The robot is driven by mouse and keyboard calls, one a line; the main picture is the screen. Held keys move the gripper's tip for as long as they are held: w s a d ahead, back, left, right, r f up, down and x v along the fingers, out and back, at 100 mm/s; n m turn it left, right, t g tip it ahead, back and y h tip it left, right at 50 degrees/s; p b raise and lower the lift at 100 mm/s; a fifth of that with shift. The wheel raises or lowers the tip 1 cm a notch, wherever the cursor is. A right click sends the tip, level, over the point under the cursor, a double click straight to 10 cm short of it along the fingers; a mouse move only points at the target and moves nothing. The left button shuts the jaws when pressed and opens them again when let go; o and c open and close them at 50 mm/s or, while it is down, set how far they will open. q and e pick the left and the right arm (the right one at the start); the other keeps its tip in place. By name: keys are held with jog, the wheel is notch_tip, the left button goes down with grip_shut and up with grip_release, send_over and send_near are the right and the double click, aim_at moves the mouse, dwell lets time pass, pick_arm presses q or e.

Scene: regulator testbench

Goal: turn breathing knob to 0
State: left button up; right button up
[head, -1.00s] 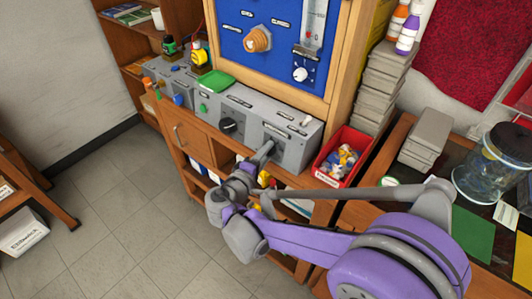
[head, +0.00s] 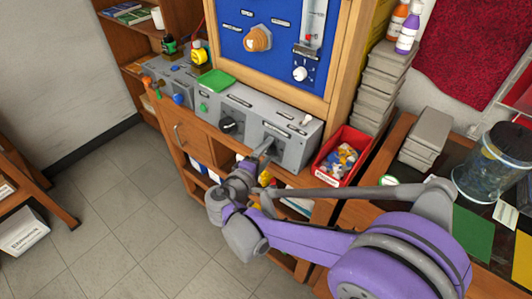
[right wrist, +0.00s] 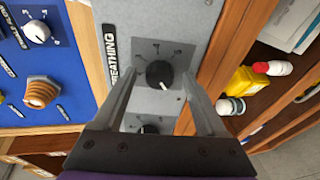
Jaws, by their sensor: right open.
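The black breathing knob (right wrist: 159,74) sits on a grey dial plate beside the label "BREATHING" (right wrist: 113,58) in the right wrist view. Its white mark points down and slightly right in that picture; the small scale figures are hard to read. My right gripper (right wrist: 160,78) is open, with one finger on each side of the knob; I cannot tell whether they touch it. In the head view my right gripper (head: 264,149) reaches the front of the grey control box (head: 297,153) at its right end and hides the knob. My left gripper is not in view.
Another black knob (head: 228,125) is further left on the box, close to my gripper. A red bin (head: 341,157) of small parts stands right of the box. A blue panel (head: 262,67) with an orange knob (head: 258,38) rises behind. Open floor lies at the left.

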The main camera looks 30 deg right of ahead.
jog(key=v, duration=1)
jog(key=shift+s+a+r, duration=0.15)
jog(key=shift+s+a, duration=0.1)
jog(key=shift+a, duration=0.05)
jog(key=shift+d, duration=0.1)
jog(key=s+d+f+m+g+y+p, duration=0.25)
jog(key=s+d+g+y+p, duration=0.2)
jog(key=s, duration=0.25)
jog(key=s+a+m+t+y+p, duration=0.1)
jog(key=s+a+m+y+p, duration=0.2)
jog(key=s+y, duration=0.4)
jog(key=shift+s+a+m+y+p, duration=0.25)
jog(key=shift+a+m+y+p, duration=0.15)
jog(key=shift+a+m+y, duration=0.5)
